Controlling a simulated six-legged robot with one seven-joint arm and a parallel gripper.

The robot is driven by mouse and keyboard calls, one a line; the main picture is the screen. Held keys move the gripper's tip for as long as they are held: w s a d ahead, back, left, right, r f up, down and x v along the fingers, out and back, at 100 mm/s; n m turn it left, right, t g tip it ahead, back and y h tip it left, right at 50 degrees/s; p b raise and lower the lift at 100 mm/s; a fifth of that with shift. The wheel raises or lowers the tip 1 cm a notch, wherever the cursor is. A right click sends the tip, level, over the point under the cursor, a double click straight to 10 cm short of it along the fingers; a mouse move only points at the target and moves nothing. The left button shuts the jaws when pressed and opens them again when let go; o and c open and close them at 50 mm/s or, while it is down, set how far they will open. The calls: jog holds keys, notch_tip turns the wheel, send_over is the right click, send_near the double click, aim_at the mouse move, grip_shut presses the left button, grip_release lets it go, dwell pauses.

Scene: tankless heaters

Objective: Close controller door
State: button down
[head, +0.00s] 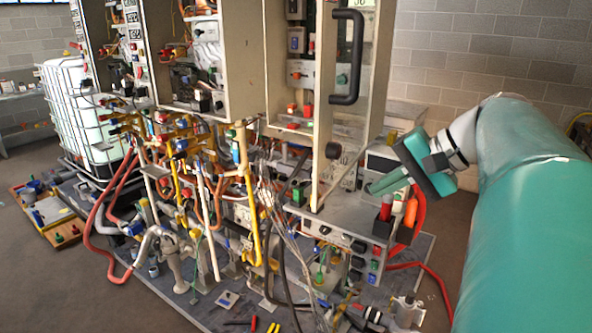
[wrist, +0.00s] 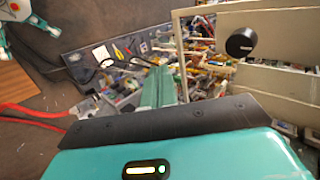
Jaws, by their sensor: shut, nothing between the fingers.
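The controller door (head: 376,50) is a tall pale panel with a black bar handle (head: 347,57) and a round black knob. It stands open, swung out from the cabinet (head: 276,60), whose inside with grey and red parts shows left of it. My gripper (head: 373,188) is right of the door's lower part, apart from the handle, with its fingers together and empty. In the wrist view the shut fingers (wrist: 158,88) point towards the floor clutter, and a pale panel with the black knob (wrist: 240,43) is at the upper right. The door's hinge is not clear.
Pipes, hoses and valves (head: 200,190) crowd the space below the cabinets. A box with red and orange parts (head: 384,218) stands just below my gripper. A white caged tank (head: 80,110) is at the left. Bare floor (head: 60,290) shows at the front left.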

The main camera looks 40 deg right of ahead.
jog(key=w+a+f, duration=0.3)
jog(key=w, duration=0.4)
jog(key=shift+a+f, duration=0.15)
jog(key=shift+f, duration=0.1)
